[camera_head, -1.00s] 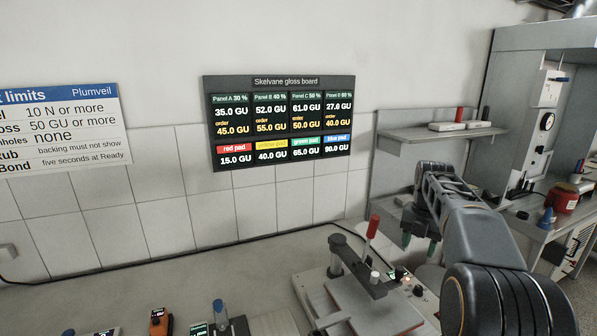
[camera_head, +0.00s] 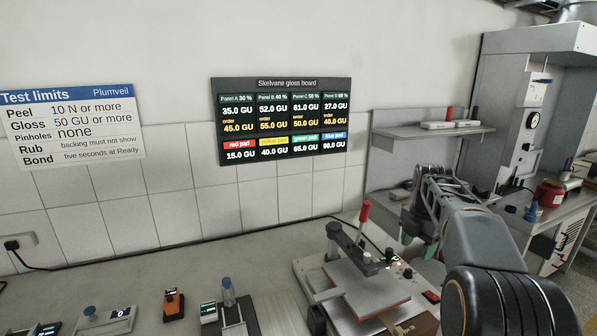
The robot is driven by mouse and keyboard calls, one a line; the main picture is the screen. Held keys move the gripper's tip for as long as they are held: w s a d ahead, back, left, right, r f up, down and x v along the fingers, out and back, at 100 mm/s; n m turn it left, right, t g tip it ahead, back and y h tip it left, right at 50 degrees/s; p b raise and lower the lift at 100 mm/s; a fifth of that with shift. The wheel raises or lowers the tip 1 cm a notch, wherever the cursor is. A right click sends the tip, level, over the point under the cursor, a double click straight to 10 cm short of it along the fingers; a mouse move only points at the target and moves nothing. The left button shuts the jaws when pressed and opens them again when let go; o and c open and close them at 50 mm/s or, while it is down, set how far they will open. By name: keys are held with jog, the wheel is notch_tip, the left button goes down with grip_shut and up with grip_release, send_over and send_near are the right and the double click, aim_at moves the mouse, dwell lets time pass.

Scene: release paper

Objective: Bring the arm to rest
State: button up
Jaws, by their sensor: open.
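My gripper (camera_head: 418,238) hangs at the end of my dark grey arm on the right side of the head view. Its greenish fingertips point down and stand apart, with nothing seen between them. It is in front of the wall, behind and right of a press with a red-topped lever (camera_head: 364,212). Part of the gripper is hidden by my own arm links.
The bench (camera_head: 90,285) runs along the front, with the press plate (camera_head: 370,292), an orange device (camera_head: 173,303) and small instruments on it. A wall shelf (camera_head: 430,133) is above my gripper. A grey cabinet (camera_head: 515,110) and a red jar (camera_head: 550,192) are at right.

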jog(key=s+a+f+m+t, duration=0.2)
jog(key=s+a+m, duration=0.4)
jog(key=s+m, duration=0.5)
jog(key=s+a+f+m+t, duration=0.2)
jog(key=s+a+f+m, duration=0.3)
jog(key=s+m, duration=0.6)
jog(key=shift+s+a+m, duration=0.15)
jog(key=shift+a+m, duration=0.65)
jog(key=shift+a, duration=0.25)
jog(key=shift+c, duration=0.2)
